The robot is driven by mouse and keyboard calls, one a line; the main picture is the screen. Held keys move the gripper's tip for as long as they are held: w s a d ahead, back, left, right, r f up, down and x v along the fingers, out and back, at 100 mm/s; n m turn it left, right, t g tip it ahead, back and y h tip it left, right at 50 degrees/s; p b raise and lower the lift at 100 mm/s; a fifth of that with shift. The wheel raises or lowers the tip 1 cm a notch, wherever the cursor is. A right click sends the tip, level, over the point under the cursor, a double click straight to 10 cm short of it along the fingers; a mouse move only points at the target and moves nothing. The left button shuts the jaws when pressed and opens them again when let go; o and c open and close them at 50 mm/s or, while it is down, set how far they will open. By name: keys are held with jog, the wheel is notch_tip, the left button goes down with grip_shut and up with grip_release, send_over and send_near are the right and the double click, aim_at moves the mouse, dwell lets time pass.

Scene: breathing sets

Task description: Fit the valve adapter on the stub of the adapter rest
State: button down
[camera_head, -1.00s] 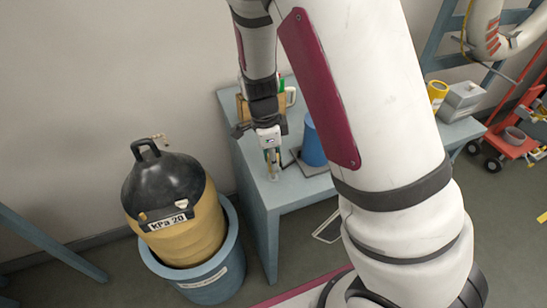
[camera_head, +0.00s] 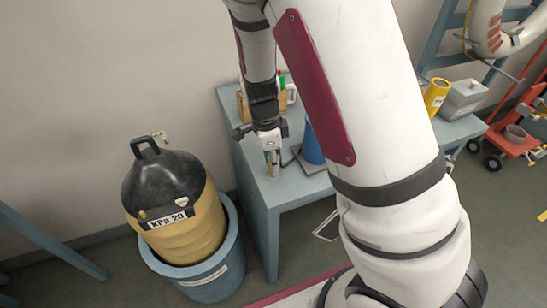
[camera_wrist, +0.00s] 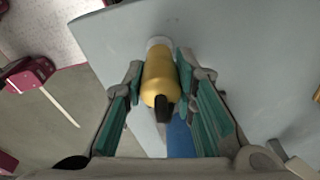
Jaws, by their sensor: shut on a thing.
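My gripper (camera_wrist: 160,85) is shut on a yellow, rounded cylinder with a black tip, which looks like the valve adapter (camera_wrist: 159,75). The teal-padded fingers press on both of its sides. A pale round end (camera_wrist: 158,42) shows at the adapter's far end; I cannot tell whether it belongs to the adapter or to the stub under it. In the head view my gripper (camera_head: 272,164) points down over the left front part of the blue-grey table (camera_head: 290,193). The adapter rest cannot be made out clearly there.
A blue cylinder (camera_head: 312,150) stands on the table right of my gripper, partly hidden by my arm. A black-and-yellow vessel marked "kPa 20" (camera_head: 178,205) sits in a blue tub (camera_head: 215,285) at the left. A yellow cup (camera_head: 437,95) and grey box (camera_head: 465,98) stand farther right.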

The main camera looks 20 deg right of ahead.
jog(key=shift+f, duration=0.85)
jog(key=c, duration=1.2)
grip_release()
jog(key=shift+r, duration=0.1)
jog(key=r, duration=0.3)
jog(key=a+r, duration=0.1)
jog(key=r, duration=0.6)
jog(key=shift+w+a+r, duration=0.15)
jog(key=shift+a+r, duration=0.05)
jog(key=shift+r, duration=0.65)
